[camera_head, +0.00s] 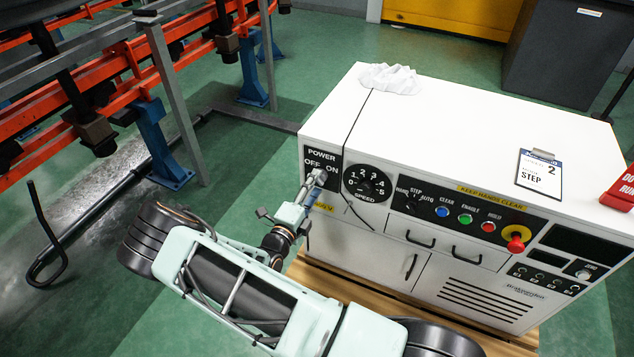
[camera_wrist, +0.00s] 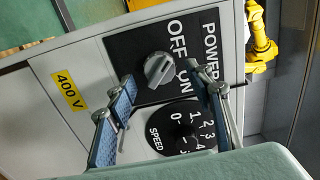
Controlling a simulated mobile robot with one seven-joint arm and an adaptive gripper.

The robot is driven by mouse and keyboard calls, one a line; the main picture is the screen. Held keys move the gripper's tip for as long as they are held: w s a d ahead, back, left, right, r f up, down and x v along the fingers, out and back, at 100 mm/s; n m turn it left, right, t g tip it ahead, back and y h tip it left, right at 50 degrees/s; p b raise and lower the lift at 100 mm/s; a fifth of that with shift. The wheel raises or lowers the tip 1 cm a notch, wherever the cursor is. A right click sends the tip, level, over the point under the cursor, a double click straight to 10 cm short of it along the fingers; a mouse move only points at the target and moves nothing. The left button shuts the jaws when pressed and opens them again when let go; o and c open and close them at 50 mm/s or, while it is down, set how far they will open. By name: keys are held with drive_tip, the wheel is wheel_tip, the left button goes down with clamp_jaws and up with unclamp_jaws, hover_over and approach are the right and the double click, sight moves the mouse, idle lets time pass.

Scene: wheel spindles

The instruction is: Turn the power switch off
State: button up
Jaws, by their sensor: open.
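The power switch is a grey knob (camera_wrist: 159,69) on a black panel marked POWER, OFF and ON, in the middle of the wrist view. The panel (camera_head: 322,157) is at the cabinet's front left corner in the head view. I cannot tell for sure which mark the knob points to. My gripper (camera_wrist: 161,76) is open, one blue-padded finger on each side of the knob in the wrist view. I cannot tell whether either finger touches it. In the head view my gripper (camera_head: 313,186) is right at the panel and partly covers the switch.
A black speed dial (camera_head: 367,184) sits right beside the switch panel. Further right are coloured buttons (camera_head: 465,218) and a red emergency stop knob (camera_head: 516,242). A yellow 400 V label (camera_wrist: 69,89) is left of the panel. A white cloth (camera_head: 391,79) lies on the cabinet top.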

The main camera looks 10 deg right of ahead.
drive_tip(key=v, duration=1)
